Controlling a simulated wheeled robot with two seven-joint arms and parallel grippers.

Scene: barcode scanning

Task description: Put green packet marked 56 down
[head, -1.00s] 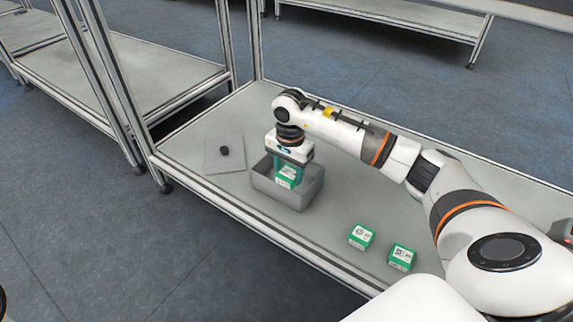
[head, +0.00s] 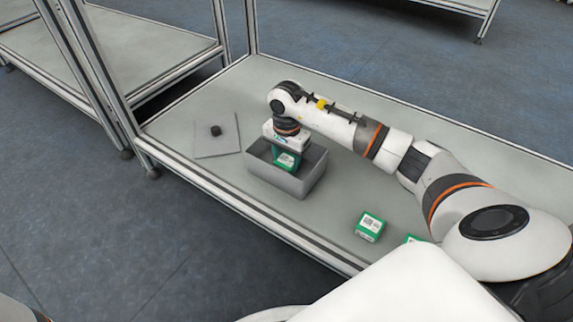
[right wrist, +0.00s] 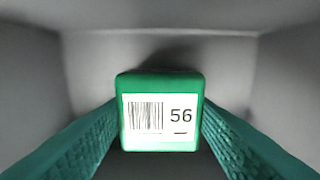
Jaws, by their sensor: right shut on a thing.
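The green packet marked 56 (right wrist: 161,85) shows in the right wrist view between two green fingers, its white barcode label facing the camera. My right gripper (head: 287,158) is shut on this packet (head: 285,164) and holds it inside the grey bin (head: 304,184) in the head view. Grey bin walls (right wrist: 285,70) surround it in the right wrist view. Whether the packet touches the bin floor cannot be told. My left gripper is not in view.
Another green packet (head: 370,226) lies on the table (head: 330,225) right of the bin. A further one (head: 414,239) is partly hidden by my arm. A thin grey plate with a dark knob (head: 216,131) lies left of the bin. Frame posts (head: 88,80) stand at the left.

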